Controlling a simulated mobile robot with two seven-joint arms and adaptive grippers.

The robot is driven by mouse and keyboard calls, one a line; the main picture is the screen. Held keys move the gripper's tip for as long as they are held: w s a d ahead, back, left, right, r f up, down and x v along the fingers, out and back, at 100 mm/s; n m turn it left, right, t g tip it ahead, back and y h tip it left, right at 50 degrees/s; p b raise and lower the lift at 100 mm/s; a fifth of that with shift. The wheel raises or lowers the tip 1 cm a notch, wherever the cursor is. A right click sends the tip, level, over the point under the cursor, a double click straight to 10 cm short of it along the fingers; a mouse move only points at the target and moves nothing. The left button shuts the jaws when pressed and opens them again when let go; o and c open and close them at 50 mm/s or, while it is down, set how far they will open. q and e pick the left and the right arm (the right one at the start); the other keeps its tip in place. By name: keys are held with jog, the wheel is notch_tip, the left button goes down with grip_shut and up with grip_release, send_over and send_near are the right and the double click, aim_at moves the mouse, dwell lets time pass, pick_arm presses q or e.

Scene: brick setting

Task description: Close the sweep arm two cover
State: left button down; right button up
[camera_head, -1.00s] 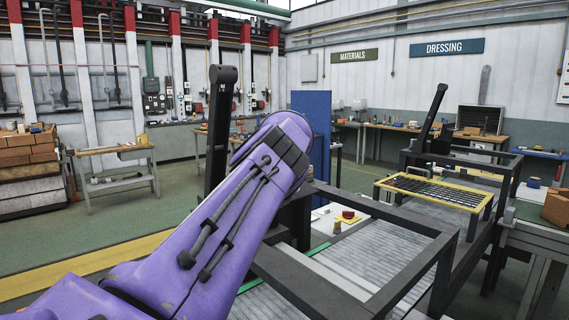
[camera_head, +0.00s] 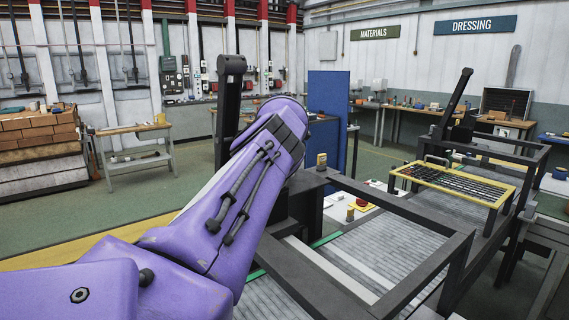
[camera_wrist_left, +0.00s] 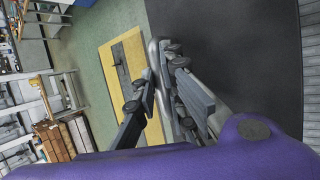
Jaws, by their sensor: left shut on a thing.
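A yellow-framed mesh cover (camera_head: 440,189) with a grey handle lies flat over the far part of the dark frame, at right in the head view. A black upright arm (camera_head: 458,100) stands tilted behind it. Another black upright post (camera_head: 229,115) stands nearer, partly behind my purple left arm. In the head view that arm hides my left gripper. In the left wrist view my left gripper (camera_wrist_left: 163,100) is shut on a grey metal bar (camera_wrist_left: 154,52), seemingly a handle; what it belongs to is unclear. My right gripper is not in view.
The dark frame (camera_head: 405,215) with a grey slatted bed (camera_head: 385,250) fills the right foreground. A blue panel (camera_head: 328,115) stands behind. Green floor lies open at left, before a workbench (camera_head: 138,128) and stacked bricks (camera_head: 40,130).

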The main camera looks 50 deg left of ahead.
pick_arm(q)
jog(key=c, duration=2.2)
grip_release()
jog(key=shift+s+a+r, duration=0.25)
jog(key=shift+a+r, duration=0.3)
jog(key=shift+a, duration=0.05)
jog(key=shift+o, duration=1.4)
jog(key=shift+a+f, duration=0.15)
jog(key=shift+o, duration=0.5)
jog(key=shift+a+f, duration=0.2)
jog(key=shift+f, duration=0.05)
jog(key=shift+d+f, duration=0.15)
jog(key=shift+f, duration=0.05)
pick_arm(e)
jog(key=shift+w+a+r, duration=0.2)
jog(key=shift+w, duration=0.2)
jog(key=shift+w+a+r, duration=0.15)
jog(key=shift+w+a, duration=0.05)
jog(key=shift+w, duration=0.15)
pick_arm(q)
jog(key=shift+s+d+r, duration=0.1)
jog(key=shift+d+r, duration=0.2)
jog(key=shift+r, duration=0.15)
jog(key=v, duration=1.1)
jog(key=shift+d, duration=0.15)
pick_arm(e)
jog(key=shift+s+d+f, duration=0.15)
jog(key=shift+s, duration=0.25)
